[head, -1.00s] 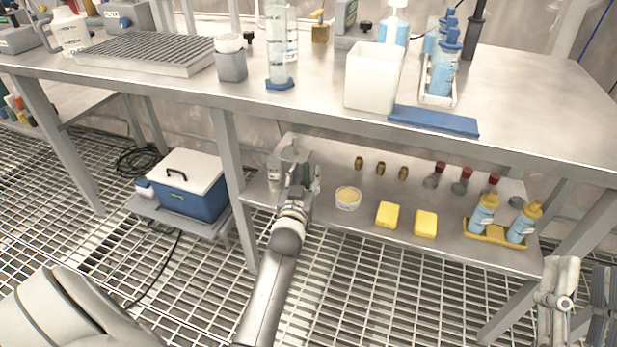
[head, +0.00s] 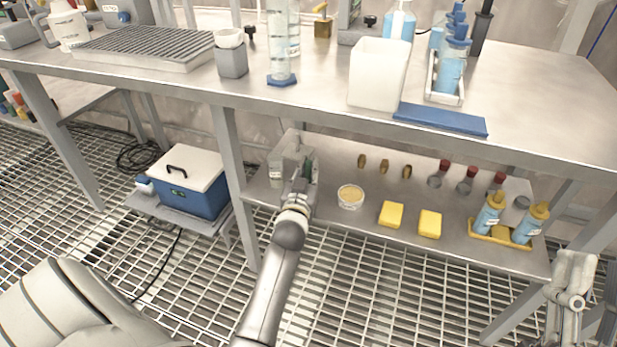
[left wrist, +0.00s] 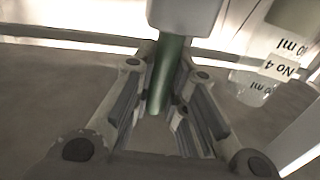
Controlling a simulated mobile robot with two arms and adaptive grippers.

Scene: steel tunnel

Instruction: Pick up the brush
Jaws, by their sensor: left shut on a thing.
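My left gripper (head: 303,170) is over the left part of the lower shelf. In the left wrist view its fingers (left wrist: 165,115) are closed around a green rod (left wrist: 170,78), which I take to be the brush handle. A pale grey block (left wrist: 185,14) shows at the rod's far end. In the head view only a bit of green (head: 309,168) shows at the fingers, and the arm hides much of it. I cannot make out bristles. My right gripper (head: 578,290) is at the lower right edge, partly cut off; its opening is unclear.
The steel tabletop (head: 300,102) overhangs the lower shelf (head: 375,220). A grey box (head: 284,162) stands beside the left gripper. A small tub (head: 350,197), yellow sponges (head: 391,213) and a bottle tray (head: 500,235) are to the right. A table leg (head: 234,185) is close left.

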